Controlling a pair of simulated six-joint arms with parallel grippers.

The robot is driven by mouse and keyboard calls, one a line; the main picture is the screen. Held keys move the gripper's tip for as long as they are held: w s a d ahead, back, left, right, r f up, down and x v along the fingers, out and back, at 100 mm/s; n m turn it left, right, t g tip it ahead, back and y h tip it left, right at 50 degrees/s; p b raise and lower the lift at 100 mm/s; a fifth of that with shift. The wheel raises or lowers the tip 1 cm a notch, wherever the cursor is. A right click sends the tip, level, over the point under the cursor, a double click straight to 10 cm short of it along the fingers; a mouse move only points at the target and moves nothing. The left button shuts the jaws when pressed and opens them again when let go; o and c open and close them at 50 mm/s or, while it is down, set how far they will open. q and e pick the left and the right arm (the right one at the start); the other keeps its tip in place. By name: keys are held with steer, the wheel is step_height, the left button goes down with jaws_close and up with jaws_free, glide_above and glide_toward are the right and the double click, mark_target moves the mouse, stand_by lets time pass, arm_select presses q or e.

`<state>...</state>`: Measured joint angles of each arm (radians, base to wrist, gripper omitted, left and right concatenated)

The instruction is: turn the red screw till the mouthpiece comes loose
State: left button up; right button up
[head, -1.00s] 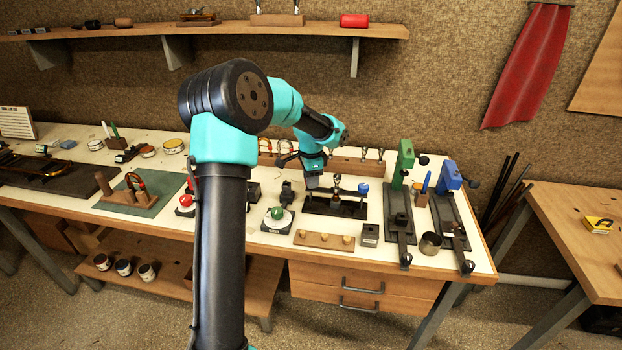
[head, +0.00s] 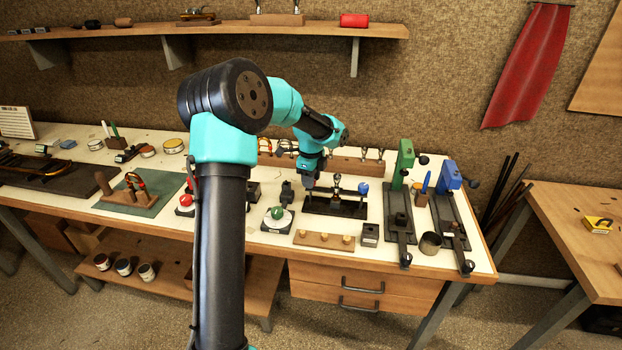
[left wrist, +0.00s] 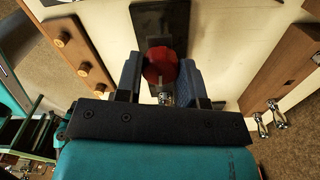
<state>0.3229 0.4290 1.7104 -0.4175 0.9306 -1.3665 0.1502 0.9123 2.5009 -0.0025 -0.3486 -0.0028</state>
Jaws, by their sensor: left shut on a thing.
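My left gripper (head: 309,187) points down at the left end of a black puller stand (head: 345,212) on the bench. In the left wrist view its two fingers (left wrist: 160,80) are closed on the sides of the round red screw head (left wrist: 160,64). The gripper hides the red screw in the head view. A silver mouthpiece (head: 337,183) stands upright in the middle of the stand, beside a blue knob (head: 362,188) at the right end. I cannot tell whether the mouthpiece is loose. My right gripper is not in view.
A wooden block with pegs (head: 323,240) lies in front of the stand. Green (head: 403,160) and blue (head: 448,176) clamp fixtures stand to the right. A green-knobbed device (head: 277,214) is at the left. A wooden rack with silver mouthpieces (head: 350,166) stands behind.

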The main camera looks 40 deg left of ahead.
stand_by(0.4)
arm_select(q)
steer(key=o, duration=0.9)
steer(key=shift+r, duration=0.1)
step_height(320, 180, up, 17)
steer(key=shift+r, duration=0.1)
stand_by(0.4)
